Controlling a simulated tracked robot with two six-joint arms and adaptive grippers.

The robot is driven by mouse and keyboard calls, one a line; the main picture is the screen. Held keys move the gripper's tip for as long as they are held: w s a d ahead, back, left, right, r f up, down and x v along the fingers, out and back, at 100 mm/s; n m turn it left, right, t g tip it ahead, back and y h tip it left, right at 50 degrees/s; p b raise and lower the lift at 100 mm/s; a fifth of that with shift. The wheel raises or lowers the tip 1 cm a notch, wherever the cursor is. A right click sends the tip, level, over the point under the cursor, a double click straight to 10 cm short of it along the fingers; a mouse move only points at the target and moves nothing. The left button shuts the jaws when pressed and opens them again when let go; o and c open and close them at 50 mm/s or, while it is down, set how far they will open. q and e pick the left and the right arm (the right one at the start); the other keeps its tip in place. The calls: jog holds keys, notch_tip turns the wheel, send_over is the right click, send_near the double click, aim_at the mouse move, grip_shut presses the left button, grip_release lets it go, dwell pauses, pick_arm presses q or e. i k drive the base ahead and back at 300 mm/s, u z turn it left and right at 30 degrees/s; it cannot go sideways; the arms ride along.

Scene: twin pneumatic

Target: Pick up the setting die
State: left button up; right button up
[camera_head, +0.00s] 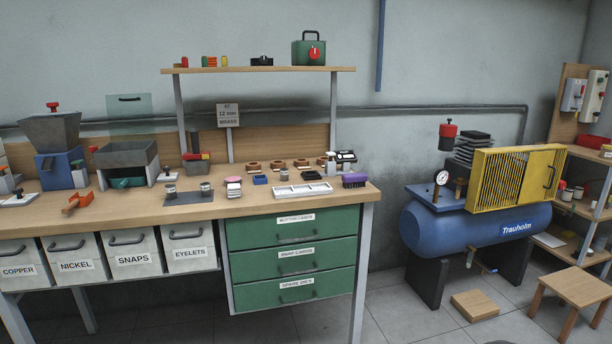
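Neither of my grippers is in view. I cannot tell for certain which thing is the setting die. Two small grey cylindrical pieces, one on the left (171,191) and one on the right (206,191), stand on a dark flat plate (190,201) on the workbench (130,212). Several small brown blocks with dark tops (277,165) stand in a row further back on the bench. A green drawer labelled SPARE DIES (296,291) is shut, so its inside is hidden.
A blue compressor (476,229) and a low stool (577,288) stand right, with free floor between bench and compressor.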

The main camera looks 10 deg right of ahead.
aim_at(170, 189)
jog(key=u, duration=1.55)
jog(key=i, duration=0.1)
jog(key=z, duration=3.05)
jog(key=i, duration=1)
jog(key=u, duration=2.1)
jog(key=k, duration=0.4)
jog(key=z, duration=0.8)
jog(key=i, duration=0.8)
jog(key=u, duration=0.4)
